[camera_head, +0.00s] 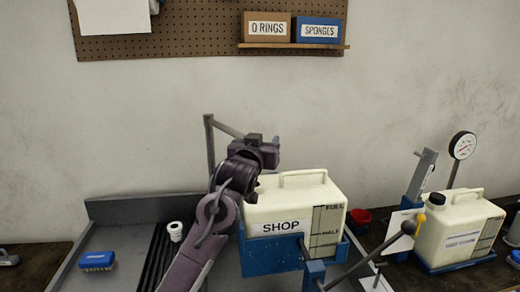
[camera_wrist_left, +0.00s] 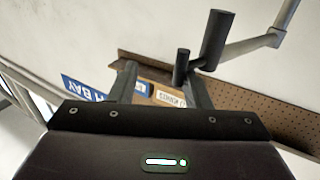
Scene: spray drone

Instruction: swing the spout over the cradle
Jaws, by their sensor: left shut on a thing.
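The spout is a grey pipe (camera_head: 228,128) that runs from an upright post (camera_head: 210,155) by the wall to my left gripper (camera_head: 268,145). My left gripper is shut on its dark end piece, above the SHOP jug; the fingers hide part of the grip. In the left wrist view the grey pipe (camera_wrist_left: 255,45) ends in a dark cylinder (camera_wrist_left: 217,38), with a thinner dark peg at my gripper (camera_wrist_left: 160,82). A blue cradle (camera_head: 262,262) holds the cream SHOP jug (camera_head: 297,205). My right gripper is not in view.
A second cream jug (camera_head: 455,225) sits in a blue tray (camera_head: 462,264) at the right, near a gauge (camera_head: 463,145). A blue brush (camera_head: 97,260) and white roll (camera_head: 175,231) are left.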

